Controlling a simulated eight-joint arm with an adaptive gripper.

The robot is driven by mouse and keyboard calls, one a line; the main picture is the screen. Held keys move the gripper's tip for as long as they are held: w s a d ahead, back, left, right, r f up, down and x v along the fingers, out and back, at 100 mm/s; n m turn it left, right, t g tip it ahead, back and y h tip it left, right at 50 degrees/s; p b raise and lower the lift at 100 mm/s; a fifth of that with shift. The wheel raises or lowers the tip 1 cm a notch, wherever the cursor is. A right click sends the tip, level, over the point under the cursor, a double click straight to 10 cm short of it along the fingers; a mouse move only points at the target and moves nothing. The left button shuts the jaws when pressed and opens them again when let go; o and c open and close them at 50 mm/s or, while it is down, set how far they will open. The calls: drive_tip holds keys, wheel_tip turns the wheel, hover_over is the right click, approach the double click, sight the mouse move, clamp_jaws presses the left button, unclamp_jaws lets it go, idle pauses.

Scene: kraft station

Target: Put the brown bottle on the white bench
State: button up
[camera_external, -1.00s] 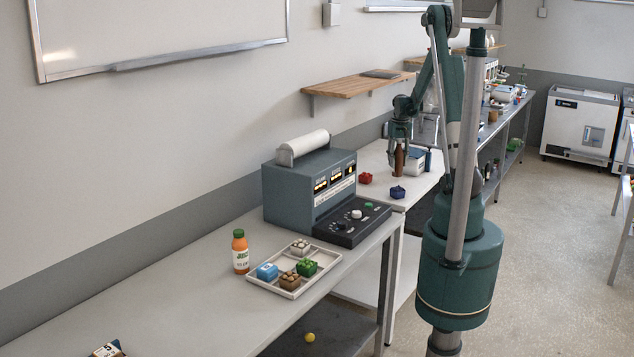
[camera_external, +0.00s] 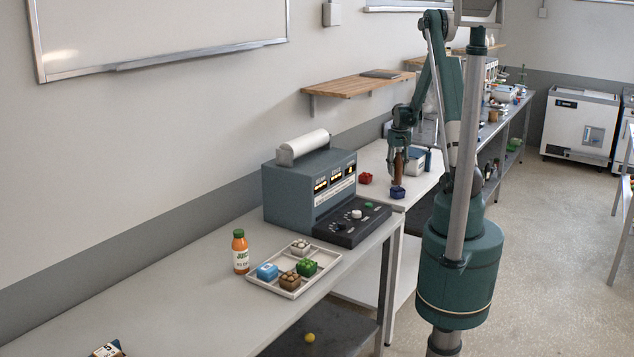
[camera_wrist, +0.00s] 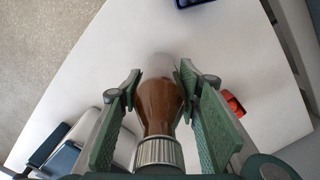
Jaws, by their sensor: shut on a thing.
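The brown bottle (camera_external: 398,168) is between the fingers of my gripper (camera_external: 398,157), over the white bench (camera_external: 372,160) behind the grey console. My gripper is shut on the bottle, which is upright. In the wrist view the bottle (camera_wrist: 160,105) shows its ribbed grey cap close to the camera, with a green finger of my gripper (camera_wrist: 158,95) on each side. The white bench top (camera_wrist: 215,60) lies below it. I cannot tell whether the bottle's base touches the bench or is a little above it.
A blue object (camera_external: 397,192) stands just in front of the bottle, and a red one (camera_external: 366,178) to its left. A white box (camera_external: 415,162) stands behind to the right. The grey console (camera_external: 310,190) is on the nearer bench, with a juice bottle (camera_external: 240,251) and a divided tray (camera_external: 293,272).

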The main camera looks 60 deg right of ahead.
sight(399, 148)
drive_tip(key=shift+f, duration=0.55)
drive_tip(key=shift+f, duration=0.2)
drive_tip(key=o, duration=1.3)
drive_tip(key=shift+o, duration=0.2)
drive_tip(key=shift+r, duration=0.2)
drive_tip(key=shift+r+b, duration=0.3)
drive_tip(key=shift+r, duration=5.7)
